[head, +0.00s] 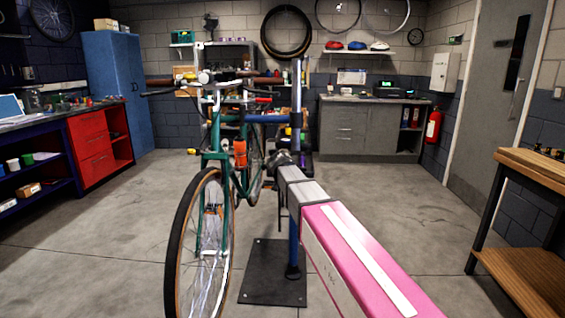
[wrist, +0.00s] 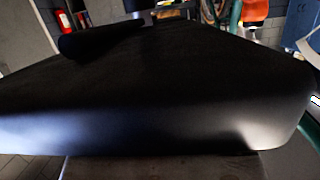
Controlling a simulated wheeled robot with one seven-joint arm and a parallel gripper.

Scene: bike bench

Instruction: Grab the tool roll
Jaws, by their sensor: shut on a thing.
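My arm reaches forward in the head view, and my gripper (head: 286,158) is a small dark shape at its far end, in front of the bike stand post. Its fingers do not show clearly there. In the wrist view a broad black thing with a rounded, lit front edge fills most of the picture, right against the camera; I take it for the tool roll (wrist: 165,85), held in the shut gripper. A dark cylindrical part (wrist: 98,42) lies across its top at the left. The roll cannot be made out clearly in the head view.
A green bike (head: 218,160) stands close on the left of my arm. The stand's black base plate (head: 262,285) is on the floor. A red drawer bench (head: 95,145) is left, a grey cabinet (head: 350,128) behind, a wooden bench (head: 535,170) right. Open floor lies between.

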